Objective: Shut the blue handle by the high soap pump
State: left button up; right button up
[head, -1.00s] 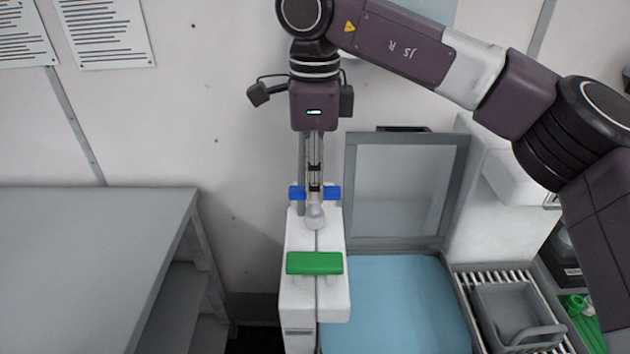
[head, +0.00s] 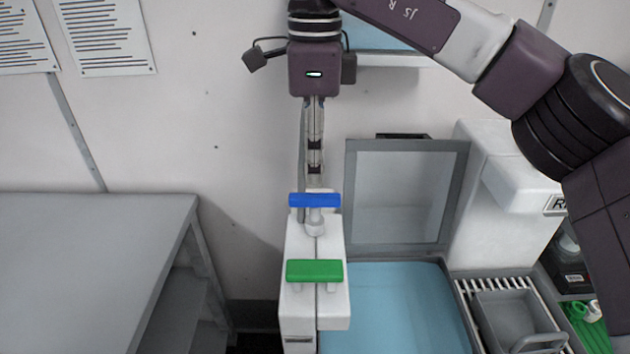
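The blue handle (head: 315,200) is a short horizontal bar at the upper back end of the narrow white unit (head: 299,250). A pale rounded fitting (head: 316,226) stands just below the bar. My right gripper (head: 315,178) hangs fingers down just above the blue handle in the picture and looks empty. Its fingertips are near the bar, and the bar's whole front face shows. The fingers appear as one narrow column, so their opening cannot be judged. I cannot make out which part is the high soap pump. My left gripper is not in view.
A green handle (head: 314,271) sits lower on the same unit. A grey-framed lid (head: 457,200) stands raised behind a blue surface (head: 385,300) on the right. A grey table (head: 90,250) is on the left. A grey basket (head: 505,315) stands at lower right.

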aim_at(315, 195)
notch_tip(315, 195, up, 7)
jog(key=shift+f, duration=0.2)
dwell(0.4)
